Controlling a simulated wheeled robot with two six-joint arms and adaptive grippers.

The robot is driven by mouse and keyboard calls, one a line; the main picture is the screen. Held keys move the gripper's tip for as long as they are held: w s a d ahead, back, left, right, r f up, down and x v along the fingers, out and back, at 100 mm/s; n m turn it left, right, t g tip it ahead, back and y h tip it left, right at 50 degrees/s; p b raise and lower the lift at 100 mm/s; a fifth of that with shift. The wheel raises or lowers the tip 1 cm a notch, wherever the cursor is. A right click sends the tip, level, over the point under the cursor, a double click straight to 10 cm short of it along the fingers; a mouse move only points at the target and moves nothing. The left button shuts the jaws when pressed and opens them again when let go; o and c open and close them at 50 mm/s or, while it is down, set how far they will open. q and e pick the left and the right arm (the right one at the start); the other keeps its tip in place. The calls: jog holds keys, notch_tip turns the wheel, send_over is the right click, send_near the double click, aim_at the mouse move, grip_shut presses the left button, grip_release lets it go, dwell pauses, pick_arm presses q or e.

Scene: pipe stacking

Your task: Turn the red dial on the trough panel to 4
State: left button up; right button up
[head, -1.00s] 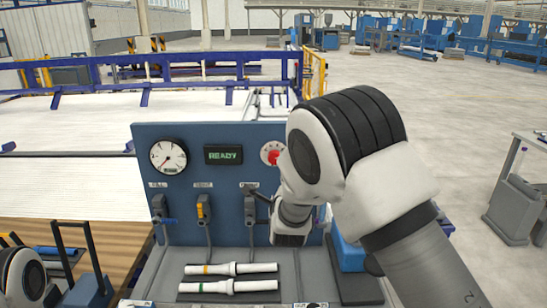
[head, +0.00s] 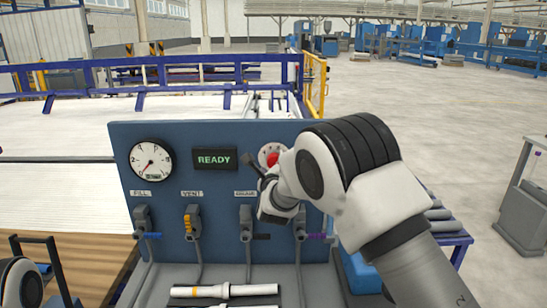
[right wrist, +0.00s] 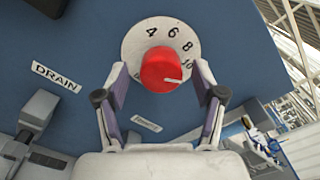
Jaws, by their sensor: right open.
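The red dial (right wrist: 160,70) sits on a round white plate (right wrist: 134,47) with 4, 6, 8 and 10 readable in the right wrist view. Its white pointer line points right and slightly down, just below the 10. In the head view the dial (head: 273,155) is partly hidden by my right arm. My right gripper (right wrist: 160,77) is open, its fingers on either side of the dial with gaps to it. In the head view the gripper (head: 261,167) is in front of the blue trough panel (head: 215,133). My left gripper is out of view.
The panel also has a round gauge (head: 151,160), a READY display (head: 214,159) and several valves with levers, including a yellow one (head: 193,221). White pipes (head: 224,291) lie on the grey trough below. A side table with pipes (head: 440,222) stands to the right.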

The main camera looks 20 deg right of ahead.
jog(key=shift+x, duration=0.95)
jog(key=c, duration=1.1)
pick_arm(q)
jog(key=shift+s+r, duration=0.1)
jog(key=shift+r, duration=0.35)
pick_arm(e)
jog(key=shift+c, duration=0.2)
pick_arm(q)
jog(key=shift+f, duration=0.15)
